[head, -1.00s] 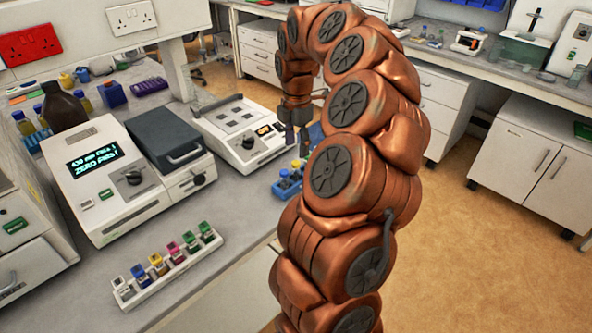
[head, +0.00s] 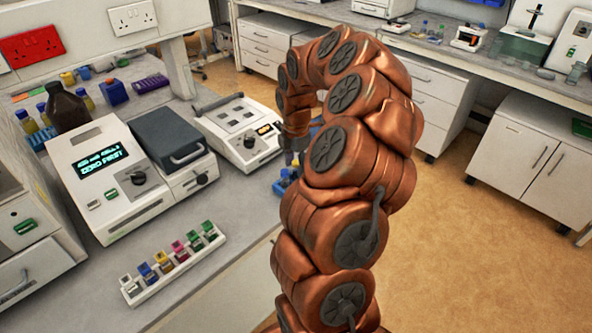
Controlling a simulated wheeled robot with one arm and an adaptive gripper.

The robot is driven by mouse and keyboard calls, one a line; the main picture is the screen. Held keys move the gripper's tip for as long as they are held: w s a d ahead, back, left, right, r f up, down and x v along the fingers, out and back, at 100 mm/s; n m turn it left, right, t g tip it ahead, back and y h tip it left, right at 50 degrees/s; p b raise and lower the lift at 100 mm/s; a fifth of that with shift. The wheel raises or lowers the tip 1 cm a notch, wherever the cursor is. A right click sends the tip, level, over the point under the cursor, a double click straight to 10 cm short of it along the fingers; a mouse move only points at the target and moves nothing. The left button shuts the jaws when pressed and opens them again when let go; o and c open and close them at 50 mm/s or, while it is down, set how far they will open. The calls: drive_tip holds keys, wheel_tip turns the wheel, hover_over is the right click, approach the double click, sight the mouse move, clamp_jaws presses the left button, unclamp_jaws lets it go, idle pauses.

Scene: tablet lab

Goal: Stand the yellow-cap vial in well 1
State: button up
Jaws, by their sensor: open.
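My gripper (head: 291,158) points down over a small blue rack (head: 281,187) at the bench's right edge, beside my arm. Its fingers are small and dark here; it is open, and I see nothing held in it. The gripper and arm cover much of the rack. A blue cap shows in the rack, but the yellow-cap vial cannot be made out now; it seems hidden behind the gripper. A white block unit (head: 240,132) with several square plates on top and a small lit display stands left of the gripper. I cannot read any well number.
A white photometer (head: 103,178) with a lit screen and a dark-lidded section stands left of the block unit. A white strip (head: 135,297) of colour-capped cuvettes lies in front. Bench between strip and rack is clear.

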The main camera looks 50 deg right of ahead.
drive_tip(key=shift+c, duration=0.2)
clamp_jaws()
drive_tip(key=shift+r, duration=0.1)
